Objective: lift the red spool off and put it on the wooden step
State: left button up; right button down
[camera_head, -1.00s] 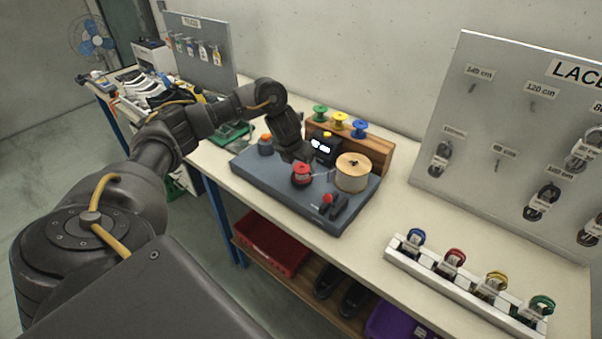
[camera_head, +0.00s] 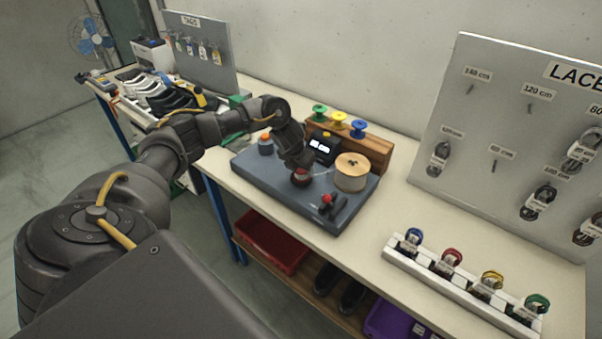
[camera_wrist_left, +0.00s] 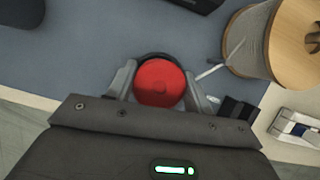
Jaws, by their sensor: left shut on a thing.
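My right gripper is not in view.
A large wooden spool of pale cord (camera_head: 352,172) stands right of the red spool, with a red-knobbed lever (camera_head: 327,199) in front. A dark display box (camera_head: 322,148) is behind. A lace rack (camera_head: 462,268) lies to the right, below the lace board (camera_head: 520,130).

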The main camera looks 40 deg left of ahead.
pick_arm(q)
jog(key=shift+c, duration=0.3)
jog(key=shift+r+b, duration=0.4)
jog(key=shift+r, duration=0.05)
jog(key=v, duration=0.1)
jog(key=b+v, duration=0.1)
jog(key=v, duration=0.3)
jog(key=shift+a, duration=0.3)
jog(key=s+r+p, duration=0.2)
jog(key=s+r, duration=0.5)
jog(key=s, duration=0.5)
jog(key=d+f+m+g+h+b, duration=0.1)
jog(key=d+m+g+h, duration=0.1)
jog(key=d+m, duration=1)
jog(key=s+d+f+m+g+h+b, duration=0.1)
jog(key=d+m+g, duration=0.4)
jog(key=d+m, duration=0.7)
jog(key=m+h+b, duration=0.1)
jog(key=m, duration=0.2)
jog(key=shift+s, duration=0.15)
jog(key=shift+s+f, duration=0.1)
jog(key=shift+f, duration=0.05)
